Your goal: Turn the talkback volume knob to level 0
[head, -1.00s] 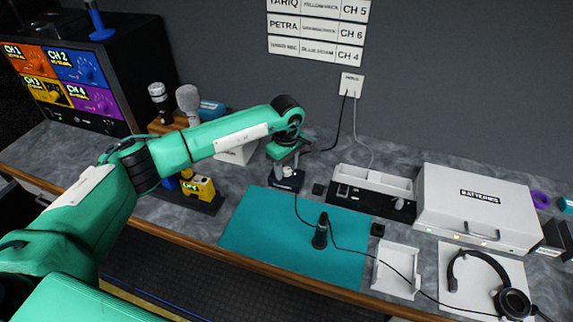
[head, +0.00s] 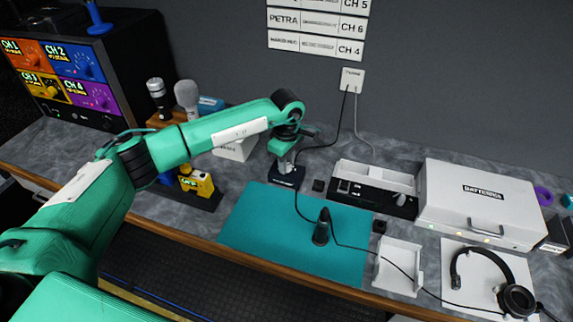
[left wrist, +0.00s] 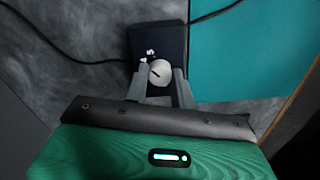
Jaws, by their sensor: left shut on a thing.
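A small dark box (head: 287,178) stands at the back left corner of the teal mat. In the left wrist view the dark box (left wrist: 146,38) carries a round pale knob (left wrist: 160,71) with a dark pointer line and small white marks beside it. My left gripper (head: 284,164) comes down over this box from above. In the left wrist view the fingers of my left gripper (left wrist: 160,77) are shut on the knob, one on each side. The level marks are too small to read, and the fingers hide part of the box. My right gripper is not in view.
The teal mat (head: 265,230) holds an upright dark object (head: 321,228) with a cable. A black panel (head: 370,199), a white batteries case (head: 476,205) and a headset (head: 514,298) lie right. Microphones (head: 187,95) and a yellow unit (head: 197,184) stand left.

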